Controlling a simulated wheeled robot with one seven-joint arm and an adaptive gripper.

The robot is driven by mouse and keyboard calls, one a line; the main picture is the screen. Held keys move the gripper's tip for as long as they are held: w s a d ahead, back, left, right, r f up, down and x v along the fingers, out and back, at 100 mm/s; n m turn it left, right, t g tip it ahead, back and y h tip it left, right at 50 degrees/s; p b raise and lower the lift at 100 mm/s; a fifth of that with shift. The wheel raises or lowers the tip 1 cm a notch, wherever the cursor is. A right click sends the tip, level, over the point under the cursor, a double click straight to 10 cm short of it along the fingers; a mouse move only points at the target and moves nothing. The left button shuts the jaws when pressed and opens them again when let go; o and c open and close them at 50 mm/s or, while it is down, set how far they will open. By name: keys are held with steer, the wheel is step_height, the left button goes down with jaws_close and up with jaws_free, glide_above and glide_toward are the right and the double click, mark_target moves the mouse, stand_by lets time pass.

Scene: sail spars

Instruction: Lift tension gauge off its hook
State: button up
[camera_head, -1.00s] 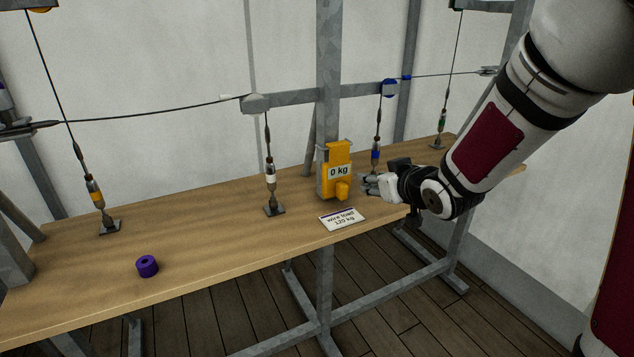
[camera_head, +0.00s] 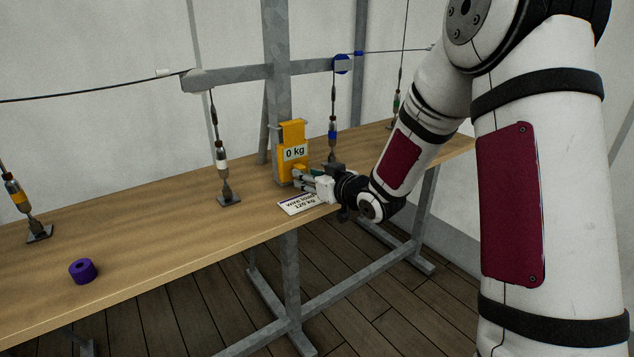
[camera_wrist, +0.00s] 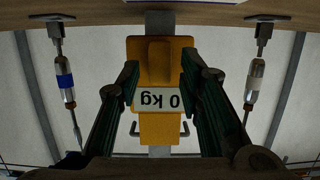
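The tension gauge (camera_head: 293,148) is a yellow block with a "0 kg" label, hanging upright against the grey post above the bench. In the wrist view the gauge (camera_wrist: 165,125) shows upside down, with grey hook prongs at its sides. My gripper (camera_head: 304,177) is at the lower right front of the gauge in the head view. In the wrist view my gripper (camera_wrist: 167,75) is open, with one dark green finger on each side of the gauge. A gap shows between the fingers and the gauge body. Whether the fingertips touch its lower knob cannot be told.
A "wire load 120 kg" card (camera_head: 299,204) lies on the wooden bench (camera_head: 150,235) just below my gripper. A purple ring (camera_head: 82,271) lies at the left. Wire turnbuckles stand on both sides, with a white-banded one (camera_head: 222,160) and a blue-banded one (camera_head: 332,130) closest to the gauge.

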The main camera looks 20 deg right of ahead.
mark_target(296, 160)
steer(key=x, duration=0.2)
steer(key=shift+w+a+f+b, duration=0.1)
steer(key=shift+w+f+b, duration=0.05)
steer(key=shift+w+b, duration=0.15)
steer(key=shift+w, duration=0.1)
steer(key=shift+c, duration=1.4)
jaws_close()
steer(key=shift+r+p, duration=1.2)
steer(key=shift+r, duration=0.65)
steer(key=shift+s+d+f, duration=0.1)
steer(key=shift+s+d, duration=0.15)
steer(key=shift+s, duration=0.6)
steer(key=shift+s+d, duration=0.3)
steer(key=shift+s, duration=0.65)
